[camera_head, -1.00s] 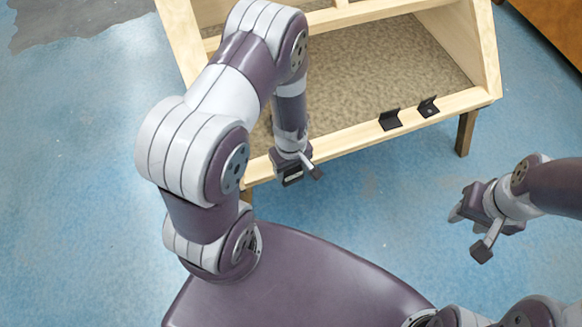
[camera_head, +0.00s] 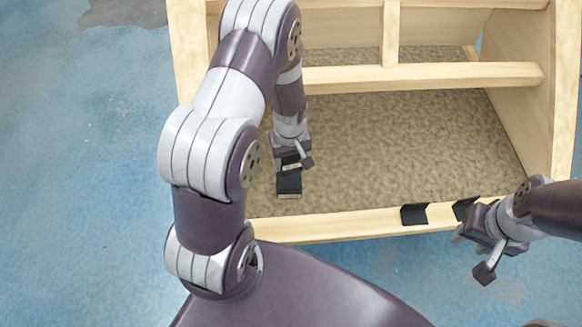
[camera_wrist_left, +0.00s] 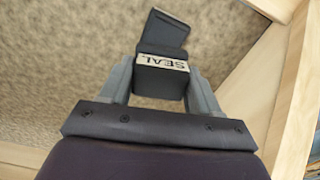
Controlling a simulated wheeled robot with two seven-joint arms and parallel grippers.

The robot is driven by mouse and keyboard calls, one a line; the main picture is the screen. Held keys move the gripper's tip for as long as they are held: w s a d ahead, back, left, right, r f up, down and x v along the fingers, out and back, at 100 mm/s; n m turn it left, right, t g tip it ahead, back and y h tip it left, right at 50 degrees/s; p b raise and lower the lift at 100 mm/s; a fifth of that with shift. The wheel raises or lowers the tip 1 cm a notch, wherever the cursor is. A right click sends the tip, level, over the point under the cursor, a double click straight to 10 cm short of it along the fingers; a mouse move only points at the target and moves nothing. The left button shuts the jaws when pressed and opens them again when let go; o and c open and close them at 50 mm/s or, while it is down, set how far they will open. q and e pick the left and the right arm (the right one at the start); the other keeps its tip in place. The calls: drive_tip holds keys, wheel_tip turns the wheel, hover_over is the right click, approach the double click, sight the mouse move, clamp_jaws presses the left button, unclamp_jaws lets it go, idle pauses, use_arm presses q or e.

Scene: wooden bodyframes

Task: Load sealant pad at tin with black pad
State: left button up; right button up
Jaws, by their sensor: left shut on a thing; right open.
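My left gripper (camera_head: 291,160) is shut on a dark block with a pale label, low over the speckled floor of the wooden frame. In the left wrist view the sealant pad (camera_wrist_left: 160,78) sits between both fingers, and its label reads SEAL. A dark, flat-topped item (camera_wrist_left: 168,30) shows just beyond it. In the head view a black item with a pale edge strip (camera_head: 289,183) is directly below the gripper. I cannot tell whether the held block touches it or which is the tin. My right gripper (camera_head: 473,252) is open and empty near the front right corner.
The wooden frame (camera_head: 340,225) has a front rail, side walls and a crossbar (camera_head: 430,75). Two black brackets (camera_head: 414,214) (camera_head: 464,207) sit on the front rail, close to my right gripper. The speckled floor (camera_head: 400,140) right of the left gripper is clear.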

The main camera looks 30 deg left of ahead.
sight(289, 170)
use_arm(q)
drive_tip(key=shift+w+a+r+m, duration=0.15)
drive_tip(key=shift+r+m, duration=0.05)
drive_tip(key=shift+m, duration=0.1)
drive_tip(key=shift+f, duration=0.15)
drive_tip(key=shift+s+f+b, duration=0.2)
drive_tip(key=shift+s+b, duration=0.15)
drive_tip(key=shift+b, duration=0.1)
wheel_tip(289, 170, down, 5)
drive_tip(key=b, duration=0.4)
drive_tip(key=shift+b, duration=0.4)
drive_tip(key=shift+f, duration=0.15)
drive_tip(key=shift+s, duration=0.1)
use_arm(e)
wheel_tip(289, 170, down, 5)
drive_tip(key=shift+a+f, duration=0.15)
drive_tip(key=shift+f, duration=0.05)
use_arm(q)
drive_tip(key=shift+f+b, duration=0.35)
drive_tip(key=shift+f, duration=0.05)
use_arm(e)
drive_tip(key=shift+f, duration=0.3)
drive_tip(key=shift+r, duration=0.15)
